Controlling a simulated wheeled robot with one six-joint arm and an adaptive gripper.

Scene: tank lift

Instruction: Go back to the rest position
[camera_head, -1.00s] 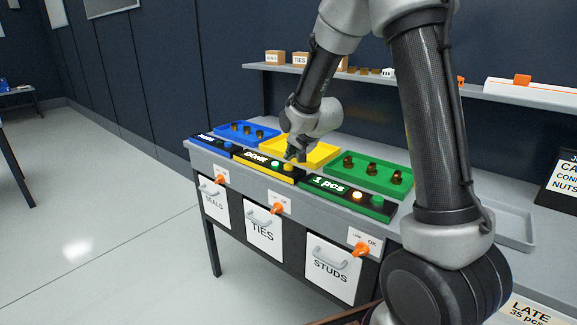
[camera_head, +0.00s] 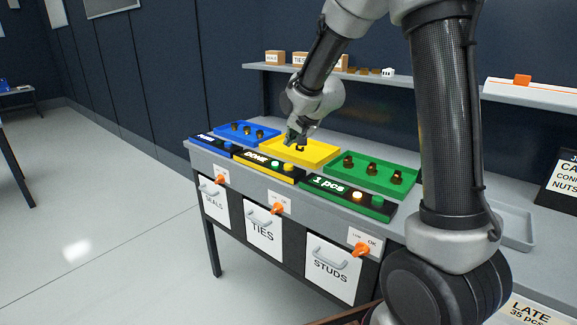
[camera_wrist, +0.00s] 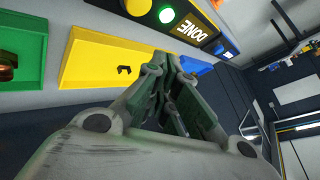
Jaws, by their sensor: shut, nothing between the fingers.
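In the wrist view my gripper's fingers (camera_wrist: 172,62) are together beside the yellow tray (camera_wrist: 90,65). One small dark piece (camera_head: 300,148) lies in that tray; it also shows in the wrist view (camera_wrist: 124,70). The yellow panel in front reads DONE (camera_head: 256,158), with a green and a yellow button.
A blue tray (camera_head: 262,139) stands left and a green tray (camera_head: 345,181) right, each with dark pieces. The green tray's panel reads 1 pcs (camera_head: 328,184). A shelf (camera_head: 350,74) with small boxes runs behind. An empty grey tray (camera_head: 518,240) is at right. Floor at left is clear.

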